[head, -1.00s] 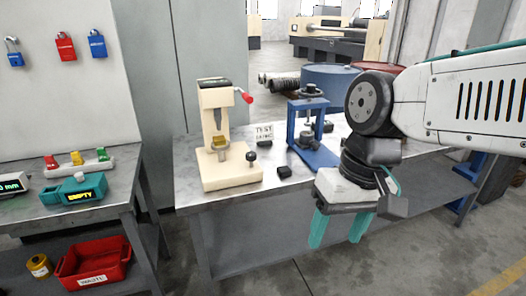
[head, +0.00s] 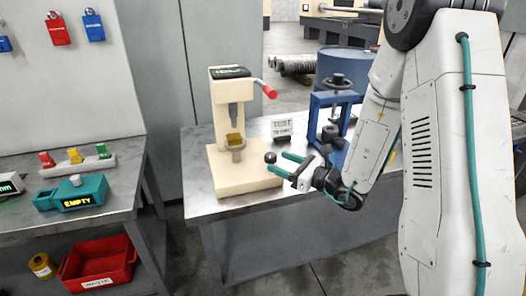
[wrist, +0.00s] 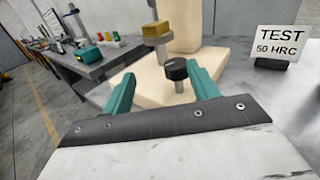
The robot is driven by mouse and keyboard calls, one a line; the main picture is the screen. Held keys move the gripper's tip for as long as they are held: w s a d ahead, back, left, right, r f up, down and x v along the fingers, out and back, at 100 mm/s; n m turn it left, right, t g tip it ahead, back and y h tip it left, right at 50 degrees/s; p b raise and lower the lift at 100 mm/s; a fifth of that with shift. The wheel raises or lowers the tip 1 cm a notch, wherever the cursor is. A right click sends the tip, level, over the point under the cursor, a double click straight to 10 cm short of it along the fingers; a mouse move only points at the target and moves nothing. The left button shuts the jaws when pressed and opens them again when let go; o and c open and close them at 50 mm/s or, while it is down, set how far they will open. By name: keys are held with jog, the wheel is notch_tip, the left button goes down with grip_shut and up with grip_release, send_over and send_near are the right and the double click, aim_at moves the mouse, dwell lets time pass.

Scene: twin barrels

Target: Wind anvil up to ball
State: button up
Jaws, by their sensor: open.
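The cream hardness tester (head: 243,179) stands on the metal bench. Its grey spindle (head: 234,115) hangs above a brass block (head: 235,139), which rests on the grey anvil (head: 237,153). I cannot tell whether spindle and block touch; the ball itself is too small to see. A black knob on a short grey post (head: 270,157) rises at the right of the tester's base. My gripper (head: 277,162) is open, its teal fingers pointing at the knob. In the wrist view the black knob (wrist: 176,70) shows between the fingertips (wrist: 163,84), nearer the right finger.
A "TEST 50 HRC" sign (head: 282,127) stands behind the knob. A blue press (head: 333,120) stands to the right, close to my arm. A red-tipped lever (head: 269,91) sticks out from the tester's head. On the left bench is a teal box marked EMPTY (head: 75,192).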

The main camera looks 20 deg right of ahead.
aim_at(266, 155)
jog(key=shift+w+d+f+m+t+h, duration=0.3)
jog(key=shift+w+d+f+m+h, duration=0.15)
jog(key=shift+d+f+m, duration=0.2)
jog(key=shift+w+f, duration=0.15)
jog(key=shift+w, duration=0.15)
jog(key=x, duration=0.7)
jog(key=shift+w+a, duration=0.15)
jog(key=shift+w, duration=0.1)
jog(key=c, duration=1)
